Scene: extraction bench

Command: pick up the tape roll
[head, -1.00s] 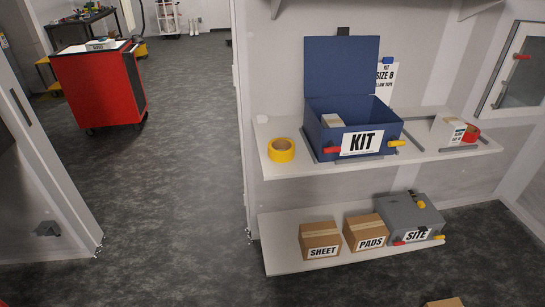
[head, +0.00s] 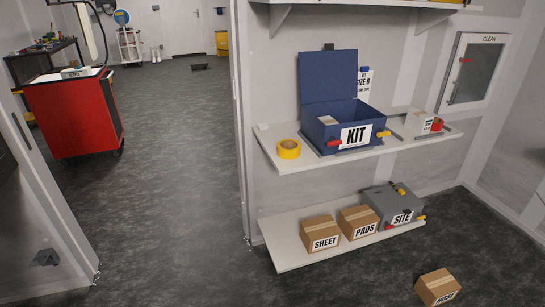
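The yellow tape roll (head: 289,149) lies flat near the left end of the upper white shelf (head: 410,155), in the head view. It sits just left of the open blue KIT box (head: 318,139) and apart from it. My gripper is not in view.
Below, a lower shelf (head: 290,257) holds SHEET (head: 320,234) and PADS (head: 357,222) cartons and a grey SITE case (head: 393,203). Another carton (head: 437,286) lies on the floor. A red cabinet (head: 72,115) stands back left. The floor left of the shelves is clear.

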